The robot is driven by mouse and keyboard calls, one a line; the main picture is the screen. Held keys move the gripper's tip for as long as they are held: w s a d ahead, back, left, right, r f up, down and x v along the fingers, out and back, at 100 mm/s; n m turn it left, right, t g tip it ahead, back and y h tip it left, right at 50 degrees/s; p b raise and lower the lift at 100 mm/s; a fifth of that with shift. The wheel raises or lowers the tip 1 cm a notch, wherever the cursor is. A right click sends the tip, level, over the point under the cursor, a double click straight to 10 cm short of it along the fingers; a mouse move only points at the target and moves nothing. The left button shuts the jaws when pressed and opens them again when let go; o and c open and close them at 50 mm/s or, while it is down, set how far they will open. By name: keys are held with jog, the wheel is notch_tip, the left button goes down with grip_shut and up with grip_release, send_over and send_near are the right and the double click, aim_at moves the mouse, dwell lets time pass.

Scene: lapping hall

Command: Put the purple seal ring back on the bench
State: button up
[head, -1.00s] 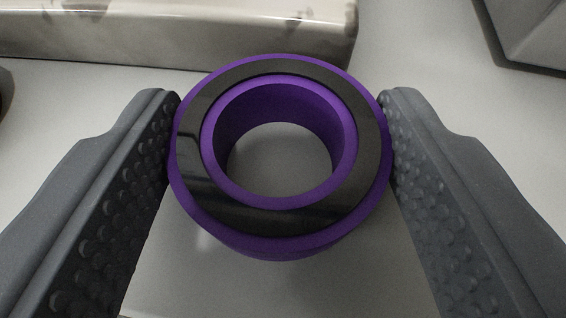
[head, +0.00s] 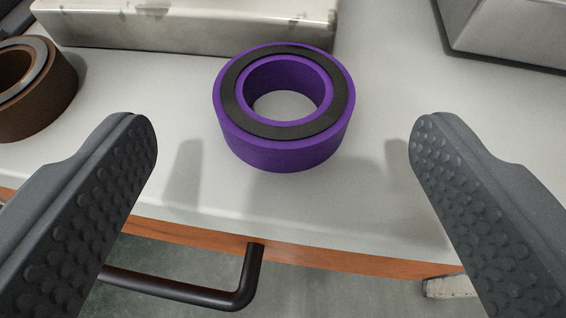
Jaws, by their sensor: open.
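The purple seal ring (head: 285,152), with a black band on its top face, lies flat on the pale bench top (head: 390,95), a little back from the front edge. My gripper (head: 283,135) is open and empty. Its two studded fingers stand wide apart, one on each side of the picture, nearer to me than the ring. Neither finger touches the ring, and a clear gap shows on both sides.
A brown ring (head: 45,108) sits at the left. A stained pale block (head: 190,32) lies behind the purple ring, and a grey box-like object (head: 510,30) stands at the back right. The wooden bench edge (head: 330,258) and a dark bar handle (head: 190,290) are in front.

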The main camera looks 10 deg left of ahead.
jog(key=p+v, duration=0.1)
jog(key=v, duration=0.6)
jog(key=w+a+r+m+t+h, duration=0.1)
jog(key=w+r+h, duration=0.2)
jog(key=r, duration=1.2)
jog(key=w+a+r+t+h, duration=0.1)
jog(key=w+a+r+h, duration=0.15)
jog(key=r, duration=1.25)
jog(key=s+a+r+y, duration=0.1)
jog(key=s+a+r, duration=0.7)
jog(key=a+r, duration=0.2)
jog(key=s+a+r+m+y, duration=0.1)
jog(key=s+a+r+y, duration=0.1)
jog(key=s+a+r, duration=0.6)
notch_tip(320, 180, up, 5)
jog(key=shift+s+a+r, duration=0.1)
jog(key=shift+s+a, duration=0.25)
jog(key=shift+a, duration=0.55)
